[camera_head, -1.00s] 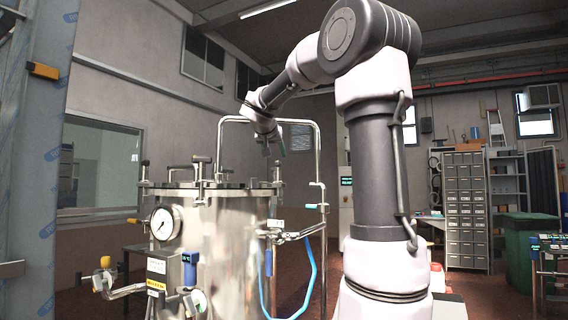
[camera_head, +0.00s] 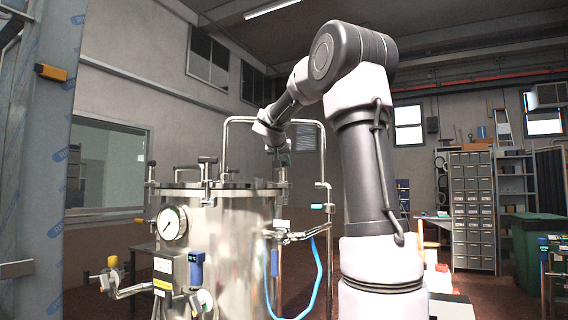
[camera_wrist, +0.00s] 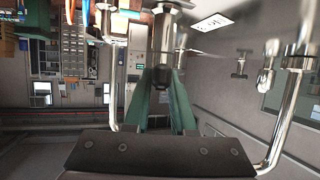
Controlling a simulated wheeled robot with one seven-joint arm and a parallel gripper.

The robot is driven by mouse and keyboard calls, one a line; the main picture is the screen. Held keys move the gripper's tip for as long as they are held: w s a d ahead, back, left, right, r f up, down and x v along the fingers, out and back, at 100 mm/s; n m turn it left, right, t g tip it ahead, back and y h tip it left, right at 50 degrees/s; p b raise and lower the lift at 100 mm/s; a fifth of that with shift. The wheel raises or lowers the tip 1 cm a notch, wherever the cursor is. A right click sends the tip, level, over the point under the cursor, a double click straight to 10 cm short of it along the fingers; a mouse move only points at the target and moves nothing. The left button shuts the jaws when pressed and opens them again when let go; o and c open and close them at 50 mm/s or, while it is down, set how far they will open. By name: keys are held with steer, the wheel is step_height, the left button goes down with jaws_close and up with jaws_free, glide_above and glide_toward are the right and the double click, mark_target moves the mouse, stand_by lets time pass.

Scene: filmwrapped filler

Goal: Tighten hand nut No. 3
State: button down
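The steel tank (camera_head: 235,240) stands left of centre in the head view, with T-handled hand nuts around its lid. One hand nut (camera_head: 207,163) stands at the front of the rim, others at the left (camera_head: 151,168) and right (camera_head: 281,172). I see no numbers on them. My gripper (camera_head: 277,150) is above the lid's right side, close to the right nut. In the wrist view my green fingers (camera_wrist: 163,98) stand apart, and a steel hand-nut post (camera_wrist: 165,38) shows beyond or between their tips. I cannot tell whether they touch it.
A bent steel pipe (camera_head: 322,160) arches over the lid near my arm; it also frames my gripper in the wrist view (camera_wrist: 293,100). A pressure gauge (camera_head: 172,223) and a blue hose (camera_head: 318,275) are on the tank. A drawer cabinet (camera_head: 472,210) stands at the back right.

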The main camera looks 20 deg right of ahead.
steer(key=shift+w+a+m+g+h, duration=0.1)
steer(key=shift+m+g+h, duration=0.2)
steer(key=shift+m+g, duration=0.1)
steer(key=shift+h, duration=0.3)
steer(key=shift+m, duration=0.3)
steer(key=c, duration=0.7)
jaws_free()
steer(key=shift+c, duration=0.2)
